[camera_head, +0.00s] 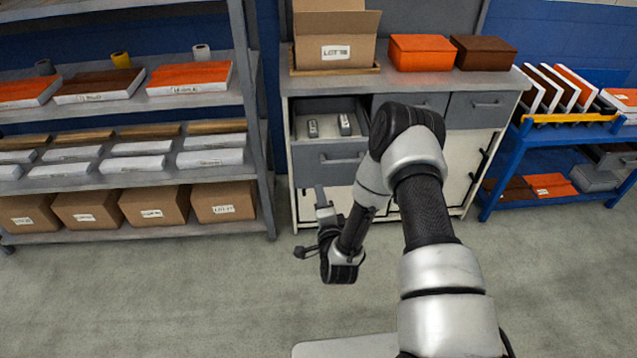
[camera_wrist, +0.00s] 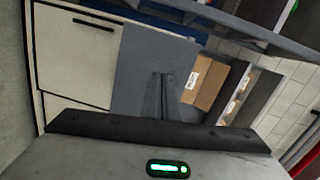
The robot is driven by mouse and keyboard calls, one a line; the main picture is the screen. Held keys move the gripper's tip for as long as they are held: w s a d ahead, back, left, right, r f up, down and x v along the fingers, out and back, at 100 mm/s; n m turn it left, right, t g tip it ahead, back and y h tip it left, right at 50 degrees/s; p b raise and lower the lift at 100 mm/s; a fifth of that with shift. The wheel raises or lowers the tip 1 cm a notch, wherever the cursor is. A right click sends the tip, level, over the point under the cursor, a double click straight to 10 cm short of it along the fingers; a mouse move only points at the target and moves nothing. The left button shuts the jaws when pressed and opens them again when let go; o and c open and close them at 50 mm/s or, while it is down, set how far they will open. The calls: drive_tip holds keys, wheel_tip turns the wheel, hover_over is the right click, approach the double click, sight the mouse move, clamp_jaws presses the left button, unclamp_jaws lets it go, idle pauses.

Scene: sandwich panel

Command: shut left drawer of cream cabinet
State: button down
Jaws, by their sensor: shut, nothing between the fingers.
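The cream cabinet (camera_head: 460,160) stands at the back centre, with grey drawer fronts along its top. Its left drawer (camera_head: 328,158) is pulled out, and two small grey items (camera_head: 345,124) lie inside it. A dark bar handle runs across the grey front. My gripper (camera_head: 320,191) is low in front of that drawer, its fingers together and pointing up toward the front, with nothing held. In the wrist view, the fingers (camera_wrist: 160,92) are shut against a grey panel (camera_wrist: 135,62), likely the drawer front. Whether they touch it, I cannot tell. A cream door (camera_wrist: 75,55) shows beside it.
A cardboard box (camera_head: 336,35), an orange box (camera_head: 421,52) and a brown box (camera_head: 484,52) stand on the cabinet top. A loaded grey shelf (camera_head: 258,130) is at left, a blue rack (camera_head: 500,170) at right. The floor in front is clear.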

sight(318, 171)
drive_tip(key=s+f+m+t+h, duration=0.1)
drive_tip(key=s+f+m, duration=0.1)
drive_tip(key=s+f, duration=0.15)
drive_tip(key=w, duration=0.4)
drive_tip(key=w+b, duration=0.1)
drive_tip(key=w, duration=0.9)
drive_tip(key=shift+w+d+f, duration=0.1)
drive_tip(key=shift+d+f, duration=0.1)
drive_tip(key=shift+d, duration=0.15)
drive_tip(key=shift+w+b, duration=0.1)
drive_tip(key=shift+b, duration=0.3)
